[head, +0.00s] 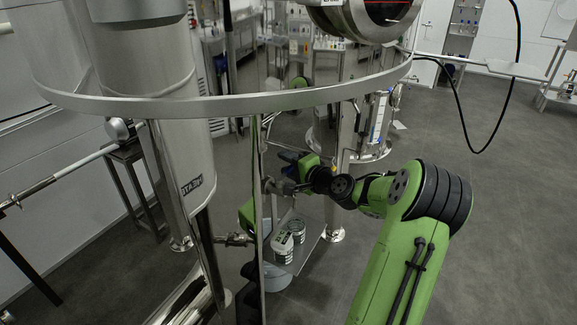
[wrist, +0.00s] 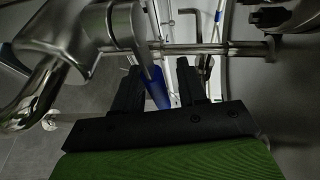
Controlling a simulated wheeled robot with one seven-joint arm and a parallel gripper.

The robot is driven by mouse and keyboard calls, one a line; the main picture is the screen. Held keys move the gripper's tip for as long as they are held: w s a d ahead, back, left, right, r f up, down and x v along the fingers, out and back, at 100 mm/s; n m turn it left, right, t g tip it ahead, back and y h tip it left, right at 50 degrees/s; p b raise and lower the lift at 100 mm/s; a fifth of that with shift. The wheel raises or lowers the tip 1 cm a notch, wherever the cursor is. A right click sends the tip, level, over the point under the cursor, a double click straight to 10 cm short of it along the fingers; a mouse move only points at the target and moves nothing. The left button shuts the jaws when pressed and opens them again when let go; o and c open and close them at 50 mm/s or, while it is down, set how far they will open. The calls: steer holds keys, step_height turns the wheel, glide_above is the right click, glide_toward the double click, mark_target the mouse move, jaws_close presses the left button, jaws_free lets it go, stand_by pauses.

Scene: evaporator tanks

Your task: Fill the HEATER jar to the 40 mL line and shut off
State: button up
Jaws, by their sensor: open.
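Two jars with pale labels, a front jar (head: 283,247) and a rear jar (head: 297,230), stand on a low shelf below the steel piping. Their labels are too small to read, so I cannot tell which is HEATER, nor their liquid levels. A blue valve handle (head: 289,156) shows just left of my gripper (head: 306,168). In the wrist view, my gripper (wrist: 159,72) is open, and a blue handle (wrist: 158,90) appears between its dark fingers. I cannot tell whether they touch. A steel valve body (wrist: 80,30) and a horizontal pipe (wrist: 215,49) lie just beyond the fingers.
A tall steel column (head: 165,120) stands at left, and a steel ring rail (head: 250,104) crosses above my arm. A narrow vertical panel edge (head: 259,200) is left of my gripper. A grey tub (head: 275,277) sits below the jars. The floor at right (head: 510,220) is clear.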

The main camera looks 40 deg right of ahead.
jaws_close()
stand_by(0.3)
steer(key=m+h, duration=0.1)
steer(key=s+m+h+p, duration=0.1)
steer(key=h, duration=0.1)
steer(key=s+m+g+h, duration=0.1)
steer(key=shift+s+d+r+h, duration=0.1)
steer(key=shift+d+r+h, duration=0.05)
steer(key=shift+d+h, duration=0.15)
steer(key=shift+s+d+m+g+h+p, duration=0.25)
steer(key=shift+s+m+g+h+p, duration=0.3)
steer(key=shift+m+h, duration=0.3)
steer(key=shift+w+f, duration=0.1)
steer(key=shift+f, duration=0.1)
jaws_free()
